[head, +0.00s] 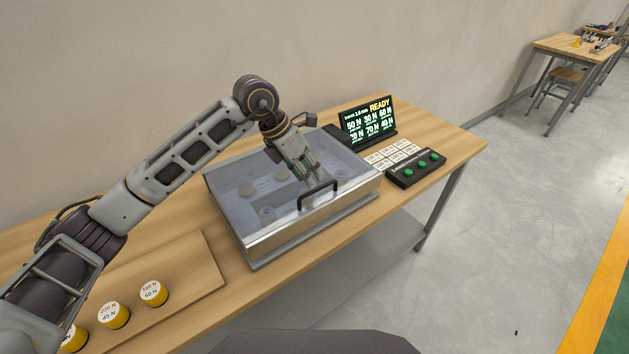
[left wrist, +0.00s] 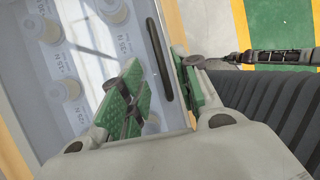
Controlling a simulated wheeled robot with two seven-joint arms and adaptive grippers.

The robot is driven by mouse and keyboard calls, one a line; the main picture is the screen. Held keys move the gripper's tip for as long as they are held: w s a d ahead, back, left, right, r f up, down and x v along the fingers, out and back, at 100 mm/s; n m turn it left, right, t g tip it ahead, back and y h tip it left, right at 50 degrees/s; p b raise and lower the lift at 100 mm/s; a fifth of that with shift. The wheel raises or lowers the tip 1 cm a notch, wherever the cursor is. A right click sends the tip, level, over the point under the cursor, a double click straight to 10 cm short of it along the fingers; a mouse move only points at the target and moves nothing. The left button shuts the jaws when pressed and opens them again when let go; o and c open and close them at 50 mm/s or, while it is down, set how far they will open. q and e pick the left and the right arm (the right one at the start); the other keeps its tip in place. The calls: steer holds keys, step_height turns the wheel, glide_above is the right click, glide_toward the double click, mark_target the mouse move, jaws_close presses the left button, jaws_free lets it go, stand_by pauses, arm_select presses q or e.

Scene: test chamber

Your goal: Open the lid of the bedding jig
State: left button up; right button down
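The bedding jig (head: 252,247) is a shallow metal box on the wooden bench. Its see-through lid (head: 225,183) is down, with several round pieces showing under it. A black bar handle (head: 318,195) stands at the lid's front edge; it also shows in the left wrist view (left wrist: 160,60). My left gripper (head: 312,173) is over the lid, just behind and above the handle in the head view. In the left wrist view its green-padded fingers (left wrist: 158,75) are apart, with the handle showing in the gap beyond them. I cannot tell whether they touch it.
A display (head: 368,120) reading READY, white labelled blocks (head: 392,156) and a black box with green buttons (head: 416,168) stand right of the jig. Yellow labelled cylinders (head: 153,293) stand on a board (head: 200,262) at left.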

mark_target(313, 199)
arm_select(q)
steer(key=x, duration=0.3)
steer(key=shift+d+f, duration=0.2)
steer(key=shift+f, duration=0.45)
arm_select(e)
steer(key=shift+s+d+r, duration=0.1)
steer(key=shift+d+r, duration=0.15)
steer(key=shift+r, duration=0.05)
arm_select(q)
jaws_close()
arm_select(e)
steer(key=shift+a, duration=0.2)
